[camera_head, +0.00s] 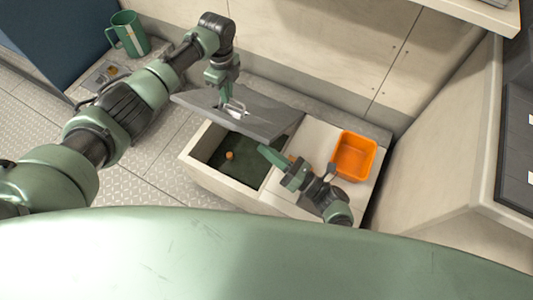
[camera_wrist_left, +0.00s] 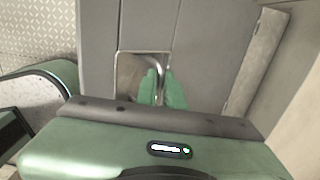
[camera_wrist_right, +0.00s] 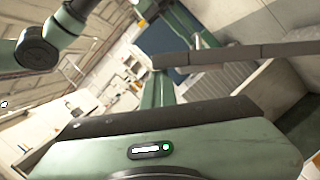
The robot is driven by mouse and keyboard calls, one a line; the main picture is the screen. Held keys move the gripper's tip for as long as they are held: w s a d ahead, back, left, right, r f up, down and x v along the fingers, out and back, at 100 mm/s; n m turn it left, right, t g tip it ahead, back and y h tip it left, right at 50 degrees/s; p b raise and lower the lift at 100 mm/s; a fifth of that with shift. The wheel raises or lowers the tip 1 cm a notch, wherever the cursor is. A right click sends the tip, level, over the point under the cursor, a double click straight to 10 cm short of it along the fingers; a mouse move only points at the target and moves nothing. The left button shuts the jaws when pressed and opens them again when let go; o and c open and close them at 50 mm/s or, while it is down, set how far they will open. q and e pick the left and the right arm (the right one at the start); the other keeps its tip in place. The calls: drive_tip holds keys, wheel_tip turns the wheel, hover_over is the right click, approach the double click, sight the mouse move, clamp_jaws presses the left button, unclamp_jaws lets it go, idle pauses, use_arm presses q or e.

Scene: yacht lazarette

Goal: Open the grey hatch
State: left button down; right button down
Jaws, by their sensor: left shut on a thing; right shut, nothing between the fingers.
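The grey hatch (camera_head: 260,115) is a flat lid on a pale bench locker (camera_head: 215,179). It stands partly raised, tilted up over a dark opening. My left gripper (camera_head: 228,100) is at the hatch's upper face, shut on its metal loop handle (camera_head: 238,106). In the left wrist view the green fingers (camera_wrist_left: 164,88) close on one side of the handle (camera_wrist_left: 135,52). My right gripper (camera_head: 268,152) is shut and empty beside the opening, close to the hatch's lower right edge. Whether it touches the hatch, I cannot tell.
A small orange round thing (camera_head: 229,155) lies inside the locker. An orange bin (camera_head: 354,156) stands on the bench top at the right. A green mug (camera_head: 128,34) stands at the back left. A pale wall rises close behind the hatch.

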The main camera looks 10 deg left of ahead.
use_arm(q)
drive_tip(key=c, duration=1.9)
unclamp_jaws()
drive_tip(key=shift+s+f, duration=0.25)
drive_tip(key=shift+f, duration=0.1)
use_arm(e)
drive_tip(key=shift+w+d+r, duration=0.1)
drive_tip(key=shift+w+r, duration=0.1)
drive_tip(key=shift+w, duration=0.1)
use_arm(q)
drive_tip(key=o, duration=0.4)
drive_tip(key=shift+w+a+f, duration=0.1)
use_arm(e)
drive_tip(key=shift+f, duration=0.1)
use_arm(q)
drive_tip(key=shift+w, duration=0.1)
use_arm(e)
drive_tip(key=shift+w+f, duration=0.1)
use_arm(q)
drive_tip(key=shift+a+r, duration=0.1)
drive_tip(key=shift+r, duration=0.1)
use_arm(e)
drive_tip(key=shift+s, duration=0.2)
